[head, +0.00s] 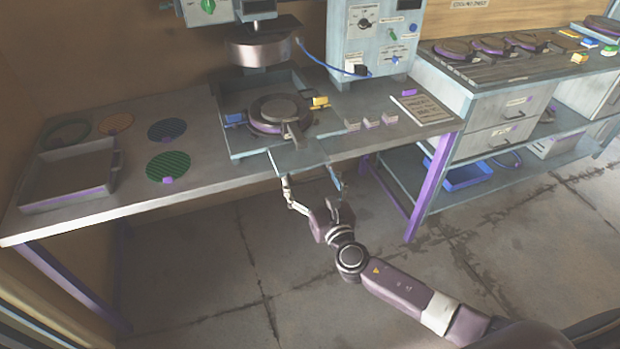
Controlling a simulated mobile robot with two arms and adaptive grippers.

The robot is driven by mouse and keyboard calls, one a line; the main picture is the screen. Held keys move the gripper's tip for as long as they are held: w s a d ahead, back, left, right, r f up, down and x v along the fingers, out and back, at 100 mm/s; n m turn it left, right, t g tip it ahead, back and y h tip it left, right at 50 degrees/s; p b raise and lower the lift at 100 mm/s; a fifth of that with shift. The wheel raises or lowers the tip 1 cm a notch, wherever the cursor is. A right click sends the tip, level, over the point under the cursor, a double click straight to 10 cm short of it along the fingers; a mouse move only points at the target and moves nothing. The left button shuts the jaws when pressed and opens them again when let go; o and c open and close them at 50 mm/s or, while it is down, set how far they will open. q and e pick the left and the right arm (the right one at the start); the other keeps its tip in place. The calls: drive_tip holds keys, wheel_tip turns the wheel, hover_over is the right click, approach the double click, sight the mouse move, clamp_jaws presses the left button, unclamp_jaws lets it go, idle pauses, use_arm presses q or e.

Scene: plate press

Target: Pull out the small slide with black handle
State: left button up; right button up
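A small flat grey-blue slide (298,156) lies at the front of the press base and reaches the table's front edge. A round mould (278,116) with a dark handle stub sits in the base just behind it. I cannot clearly make out a separate black handle on the slide. My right gripper (312,181) is in front of the table edge, just below the slide. Its two fingers are spread wide, with nothing visible between them. Whether a fingertip touches the slide I cannot tell. My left gripper is not in view.
The press head (264,49) hangs above the mould. A control box (372,40) stands behind to the right. Small grey blocks (371,121) and a paper sheet (422,108) lie right of the base. A grey tray (70,178) and coloured discs (168,166) lie left. The floor in front is clear.

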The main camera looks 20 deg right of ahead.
drive_tip(key=o, duration=0.4)
drive_tip(key=shift+c, duration=0.2)
drive_tip(key=s, duration=1.2)
drive_tip(key=shift+d, duration=0.25)
